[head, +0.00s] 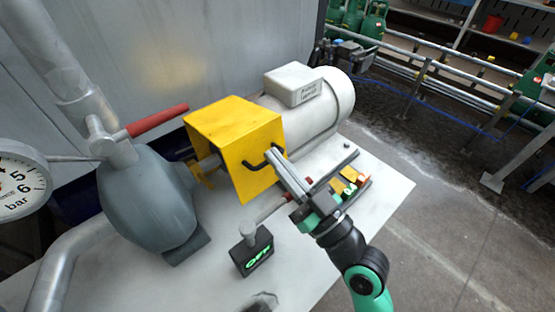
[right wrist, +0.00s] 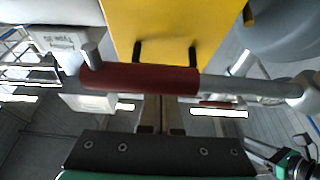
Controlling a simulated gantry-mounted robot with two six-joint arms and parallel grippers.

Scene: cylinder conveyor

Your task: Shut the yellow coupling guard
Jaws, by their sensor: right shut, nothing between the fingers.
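The yellow coupling guard (head: 232,125) stands between the grey pump and the white motor. A piece of shaft shows at its left side. I cannot tell whether it is fully seated. Its black handle (head: 251,166) is on the front face. My right gripper (head: 270,154) is shut and empty, its tips at or very close to the right part of the handle; contact is unclear. In the right wrist view the guard (right wrist: 175,25) fills the top, with two black handle posts (right wrist: 192,57) below. A red lever grip hides my right fingertips there.
The red-tipped lever (right wrist: 140,78) crosses close to my right fingers; its box (head: 250,252) reads OFF. The grey pump (head: 147,200) is left of the guard, a red valve handle (head: 157,121) behind. The white motor (head: 320,100) is right. The plate's front is partly clear.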

